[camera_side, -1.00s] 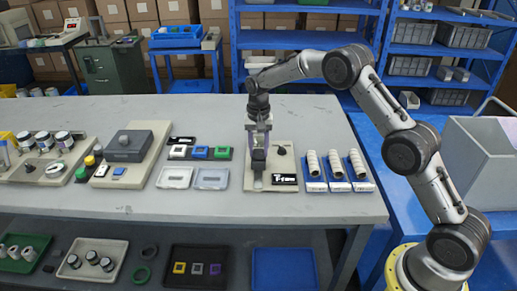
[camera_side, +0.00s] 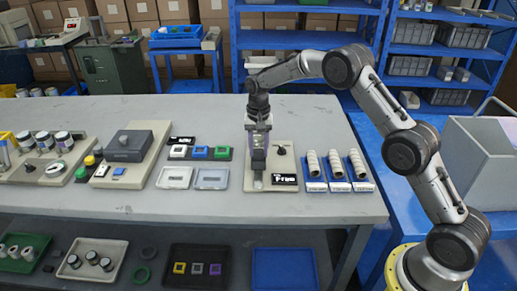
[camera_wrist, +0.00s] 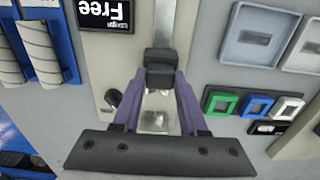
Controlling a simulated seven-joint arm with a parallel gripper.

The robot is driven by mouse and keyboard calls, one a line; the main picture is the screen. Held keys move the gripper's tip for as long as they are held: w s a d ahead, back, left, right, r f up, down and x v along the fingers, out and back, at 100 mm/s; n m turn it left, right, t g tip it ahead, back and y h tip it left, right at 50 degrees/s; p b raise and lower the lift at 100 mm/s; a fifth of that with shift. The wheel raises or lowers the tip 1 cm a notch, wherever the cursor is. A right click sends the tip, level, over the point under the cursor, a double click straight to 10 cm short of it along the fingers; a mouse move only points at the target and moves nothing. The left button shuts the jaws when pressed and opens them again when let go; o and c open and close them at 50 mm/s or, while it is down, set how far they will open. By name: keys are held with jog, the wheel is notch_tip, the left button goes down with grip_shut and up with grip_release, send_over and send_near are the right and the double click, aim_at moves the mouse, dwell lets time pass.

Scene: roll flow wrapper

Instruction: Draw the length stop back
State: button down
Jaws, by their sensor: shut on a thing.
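The length stop, a small dark block (camera_wrist: 161,62), sits on a bright metal rail (camera_wrist: 178,20) in the wrist view. My gripper (camera_wrist: 160,76) has its purple fingers closed on the block from both sides. In the side view my gripper (camera_side: 258,168) points down over the beige base plate (camera_side: 286,182), and the block is hard to make out between the fingers. The label reading "Length Free" (camera_wrist: 107,12) is beside the rail; it also shows in the side view (camera_side: 284,179). A dark knob (camera_side: 281,150) stands on the plate to the right of my gripper.
Blue trays with pale rolls (camera_side: 335,165) stand close on the right. The table front (camera_side: 200,207) is clear.

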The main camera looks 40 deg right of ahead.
jog(key=shift+s+a, duration=1.35)
jog(key=shift+a, duration=0.05)
jog(key=shift+c, duration=2.2)
grip_release()
jog(key=shift+r, duration=0.15)
jog(key=shift+r, duration=0.35)
notch_tip(320, 180, up, 13)
